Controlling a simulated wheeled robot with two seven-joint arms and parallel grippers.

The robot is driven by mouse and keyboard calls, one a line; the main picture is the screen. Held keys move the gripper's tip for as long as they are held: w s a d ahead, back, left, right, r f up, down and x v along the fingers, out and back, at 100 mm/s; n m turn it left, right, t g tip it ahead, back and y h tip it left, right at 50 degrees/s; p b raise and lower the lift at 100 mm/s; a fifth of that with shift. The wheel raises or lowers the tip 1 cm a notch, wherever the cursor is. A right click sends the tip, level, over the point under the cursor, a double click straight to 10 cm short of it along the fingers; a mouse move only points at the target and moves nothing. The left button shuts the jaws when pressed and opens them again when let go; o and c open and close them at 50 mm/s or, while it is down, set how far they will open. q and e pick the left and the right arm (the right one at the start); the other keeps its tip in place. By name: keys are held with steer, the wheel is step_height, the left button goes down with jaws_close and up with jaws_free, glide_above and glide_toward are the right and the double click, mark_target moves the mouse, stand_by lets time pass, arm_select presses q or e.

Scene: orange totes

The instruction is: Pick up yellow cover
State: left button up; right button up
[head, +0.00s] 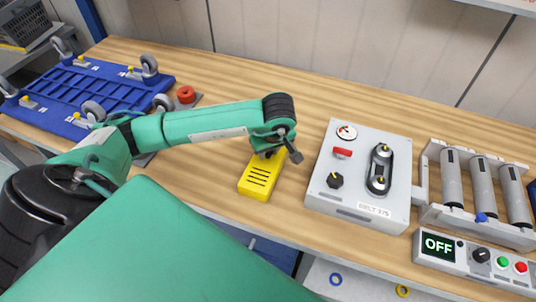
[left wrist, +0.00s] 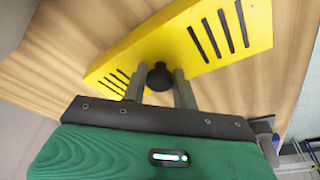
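The yellow cover (head: 258,182), with black slots, lies on the wooden bench left of the grey belt box. In the left wrist view the yellow cover (left wrist: 225,35) fills the upper middle, and its round black knob (left wrist: 160,76) stands up from it. My left gripper (head: 274,152) is over the far end of the cover. In the left wrist view the fingers of my left gripper (left wrist: 159,78) are apart, one on each side of the knob, with a small gap visible. Whether the fingertips touch the cover is unclear. My right gripper is not in view.
The grey belt box (head: 330,200) with knobs and a small belt stands close to the right. A roller conveyor (head: 480,190) and an OFF control panel (head: 470,262) are farther right. A blue wheeled frame (head: 85,95) and a red ring (head: 186,94) are at left.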

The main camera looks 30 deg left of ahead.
arm_select(q)
steer(key=shift+r, duration=0.15)
jaws_close()
step_height(320, 180, up, 9)
steer(key=shift+w+b, duration=0.1)
steer(key=shift+b, duration=0.95)
step_height(320, 180, up, 11)
steer(key=shift+p, duration=0.45)
